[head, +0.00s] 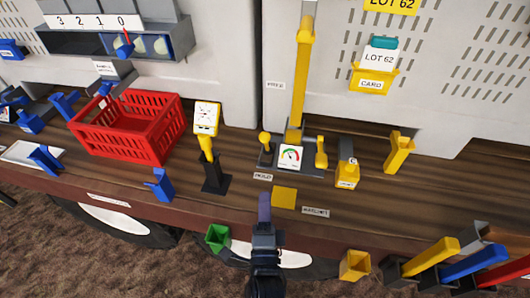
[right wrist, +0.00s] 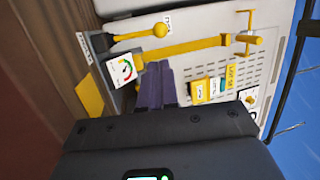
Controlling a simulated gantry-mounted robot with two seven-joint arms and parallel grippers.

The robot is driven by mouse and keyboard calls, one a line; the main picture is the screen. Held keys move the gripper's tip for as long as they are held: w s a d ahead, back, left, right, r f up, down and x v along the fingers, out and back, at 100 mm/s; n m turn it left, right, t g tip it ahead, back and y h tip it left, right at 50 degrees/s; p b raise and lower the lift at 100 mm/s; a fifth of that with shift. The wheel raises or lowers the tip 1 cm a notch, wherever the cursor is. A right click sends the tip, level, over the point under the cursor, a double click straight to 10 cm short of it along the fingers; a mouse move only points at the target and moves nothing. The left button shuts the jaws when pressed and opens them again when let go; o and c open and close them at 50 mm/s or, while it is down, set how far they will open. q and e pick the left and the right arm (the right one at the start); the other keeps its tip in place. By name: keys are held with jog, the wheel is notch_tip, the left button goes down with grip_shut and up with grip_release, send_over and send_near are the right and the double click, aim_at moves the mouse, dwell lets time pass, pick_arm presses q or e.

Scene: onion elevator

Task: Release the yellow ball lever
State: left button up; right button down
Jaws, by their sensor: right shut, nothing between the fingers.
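The yellow ball lever (head: 265,137) stands on a dark base on the wooden deck, left of a gauge with a coloured dial (head: 290,156) and behind a HOLD label (head: 263,177). In the right wrist view its yellow ball (right wrist: 160,30) shows above the fingers, clear of them. My right gripper (head: 264,200) is shut and empty, near the deck's front edge, in front of the label and apart from the lever. Its dark purple fingers also show together in the right wrist view (right wrist: 156,84). My left gripper is not in view.
A tall yellow post (head: 300,85) rises behind the gauge. A yellow handle (head: 321,150) stands to its right. A yellow plate (head: 284,197) lies on the deck just right of my fingers. A yellow-topped stand (head: 207,145) and a red crate (head: 127,150) are to the left.

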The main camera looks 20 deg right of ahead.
jog(key=p+x, duration=0.1)
jog(key=x, duration=1.3)
jog(key=shift+p, duration=0.4)
jog(key=shift+r, duration=0.1)
